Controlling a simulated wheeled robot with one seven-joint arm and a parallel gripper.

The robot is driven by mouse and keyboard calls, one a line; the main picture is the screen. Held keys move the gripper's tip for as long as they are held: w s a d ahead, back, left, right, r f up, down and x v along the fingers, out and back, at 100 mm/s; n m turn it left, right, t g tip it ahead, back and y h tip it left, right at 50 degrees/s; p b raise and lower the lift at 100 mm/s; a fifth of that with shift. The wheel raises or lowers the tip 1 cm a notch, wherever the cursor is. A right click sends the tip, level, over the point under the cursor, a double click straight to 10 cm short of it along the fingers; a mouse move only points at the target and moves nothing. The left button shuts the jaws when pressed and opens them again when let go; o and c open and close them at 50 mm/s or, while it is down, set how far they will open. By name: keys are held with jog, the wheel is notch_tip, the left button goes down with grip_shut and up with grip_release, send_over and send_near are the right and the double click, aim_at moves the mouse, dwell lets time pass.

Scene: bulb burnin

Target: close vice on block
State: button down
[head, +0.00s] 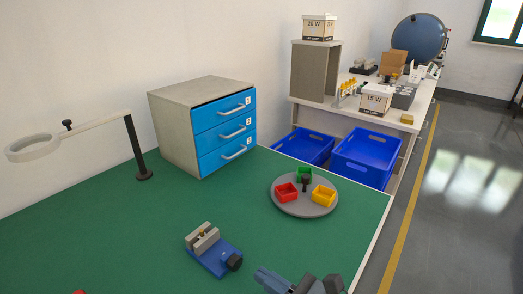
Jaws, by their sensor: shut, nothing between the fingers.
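A small vice (213,249) with a blue base and grey jaws sits on the green table top (110,245), low in the middle of the head view. A small yellowish piece, likely the block (202,235), shows between the jaws; whether the jaws touch it is too small to tell. A dark knob is at the vice's right end. My gripper (268,276) is at the bottom edge, right of the vice and apart from it. It is shut and holds nothing. Much of my arm is cut off by the frame.
A round grey tray (304,210) with red, green and yellow bins stands to the right. A drawer cabinet (172,130) with blue fronts and a magnifier lamp (142,172) stand at the back left. Blue crates (364,157) lie beyond the table. Green surface around the vice is clear.

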aim_at(235, 263)
jog(key=x, duration=0.5)
jog(key=shift+w+a+b, duration=0.15)
jog(key=shift+a+b, duration=0.05)
jog(key=shift+b, duration=0.1)
jog(key=shift+w+a+r, duration=0.2)
jog(key=shift+a, duration=0.05)
jog(key=shift+a+f, duration=0.15)
jog(key=shift+a, duration=0.05)
jog(key=shift+p, duration=0.3)
dwell(0.4)
jog(key=shift+w+a+f, duration=0.15)
jog(key=shift+w+f, duration=0.05)
jog(key=shift+w, duration=0.1)
jog(key=shift+r+p, duration=0.1)
jog(key=shift+p, duration=0.25)
